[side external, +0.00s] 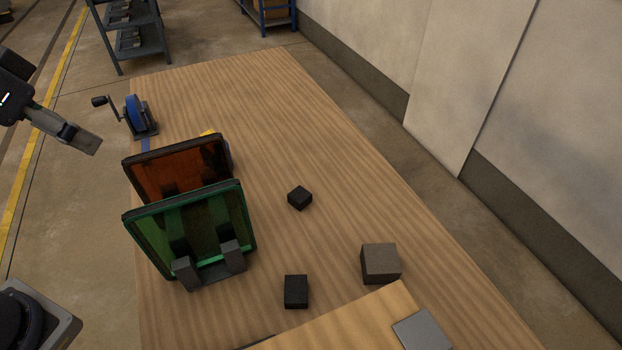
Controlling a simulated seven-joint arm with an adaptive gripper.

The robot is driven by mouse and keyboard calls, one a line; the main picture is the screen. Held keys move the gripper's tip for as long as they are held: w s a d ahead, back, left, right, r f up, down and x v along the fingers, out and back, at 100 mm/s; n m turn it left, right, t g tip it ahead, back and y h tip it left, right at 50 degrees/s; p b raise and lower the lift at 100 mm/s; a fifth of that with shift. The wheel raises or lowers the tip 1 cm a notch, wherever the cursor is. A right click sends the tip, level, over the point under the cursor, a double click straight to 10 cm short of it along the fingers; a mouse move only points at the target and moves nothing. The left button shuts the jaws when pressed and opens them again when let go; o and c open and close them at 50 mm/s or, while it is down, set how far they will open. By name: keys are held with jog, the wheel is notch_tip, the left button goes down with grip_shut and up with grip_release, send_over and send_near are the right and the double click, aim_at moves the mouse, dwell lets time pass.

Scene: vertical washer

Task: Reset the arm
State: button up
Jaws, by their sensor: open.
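My gripper (78,136) is at the upper left of the side external view, beyond the table's left edge and apart from everything on it. It points down to the right, is open, and nothing shows in it. Its fingers overlap from this angle, so the gap between them is hard to see. Part of my arm is cut off by the left picture edge.
The wooden table (290,120) carries a green panel (205,215) in a dark stand, an orange panel (190,165), a blue crank device (138,115), two black blocks (300,197) (296,291), and a grey-brown block (380,263). A board (345,330) lies in front. The table's far part is clear.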

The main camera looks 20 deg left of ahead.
jog(key=shift+n, duration=0.8)
jog(key=s, duration=0.1)
jog(key=s+a, duration=0.1)
jog(key=s+a+f, duration=0.1)
jog(key=s, duration=0.1)
jog(key=shift+a, duration=0.1)
dwell(0.4)
